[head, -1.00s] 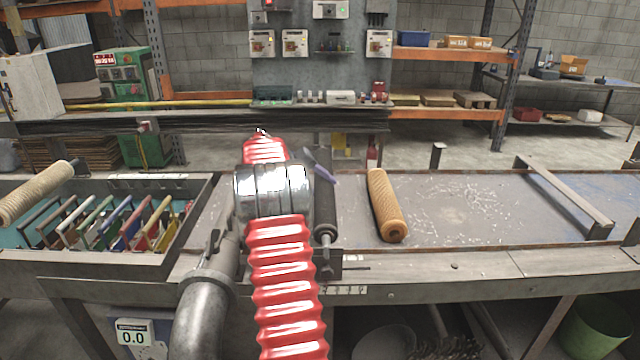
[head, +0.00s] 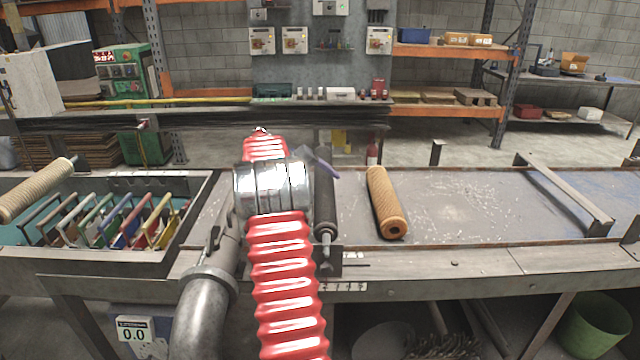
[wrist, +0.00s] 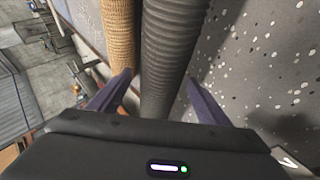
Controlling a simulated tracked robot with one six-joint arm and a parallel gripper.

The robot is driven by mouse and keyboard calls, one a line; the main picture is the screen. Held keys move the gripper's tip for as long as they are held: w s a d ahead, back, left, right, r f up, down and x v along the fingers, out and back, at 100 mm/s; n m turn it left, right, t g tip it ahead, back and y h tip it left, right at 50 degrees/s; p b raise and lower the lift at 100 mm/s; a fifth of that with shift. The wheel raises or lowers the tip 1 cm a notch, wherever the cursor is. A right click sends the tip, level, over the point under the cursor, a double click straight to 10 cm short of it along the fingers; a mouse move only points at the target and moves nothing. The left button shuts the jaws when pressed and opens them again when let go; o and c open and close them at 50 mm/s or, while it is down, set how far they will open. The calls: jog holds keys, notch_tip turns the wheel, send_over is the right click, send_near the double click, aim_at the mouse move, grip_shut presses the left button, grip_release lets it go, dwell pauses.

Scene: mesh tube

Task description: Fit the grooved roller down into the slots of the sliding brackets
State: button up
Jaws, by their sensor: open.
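The grooved roller (head: 325,205) is dark and ribbed. In the head view it lies lengthwise on the bench, just right of my arm, with a thin metal shaft at its near end. A dark metal bracket (head: 328,262) is at that near end; I cannot tell whether the shaft sits in its slot. The far end and any far bracket are hidden. My gripper (wrist: 160,80) is open, its purple fingers on either side of the roller (wrist: 172,50) in the wrist view. Whether they touch it is unclear. In the head view, one purple finger (head: 325,168) shows beside my arm.
A tan mesh tube (head: 385,203) lies right of the roller; it also shows in the wrist view (wrist: 118,35). Another pale tube (head: 35,192) rests at the left on a tray (head: 110,255) of coloured frames. The bench right of the tan tube is mostly clear, with scattered flecks.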

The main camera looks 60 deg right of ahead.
jog(key=v, duration=1.3)
jog(key=shift+w+a+r, duration=0.2)
jog(key=shift+a, duration=0.1)
jog(key=w+a+r+n+t+y, duration=0.1)
jog(key=w+a+r+n+t, duration=0.15)
jog(key=a, duration=1.35)
jog(key=w+a+r+n+t+y, duration=0.1)
jog(key=a+r+n+t, duration=0.2)
jog(key=a, duration=1.3)
jog(key=s+a+f+n+t+y, duration=0.1)
jog(key=s+a+f+y, duration=0.1)
jog(key=s+a, duration=0.3)
jog(key=s+a+f+n+t+y, duration=0.2)
jog(key=s+a+f, duration=0.2)
jog(key=a, duration=1)
jog(key=s+a+f+n+t+y, duration=0.2)
jog(key=s+a, duration=0.4)
jog(key=a, duration=0.3)
jog(key=shift+f, duration=0.65)
jog(key=shift+s+a, duration=0.15)
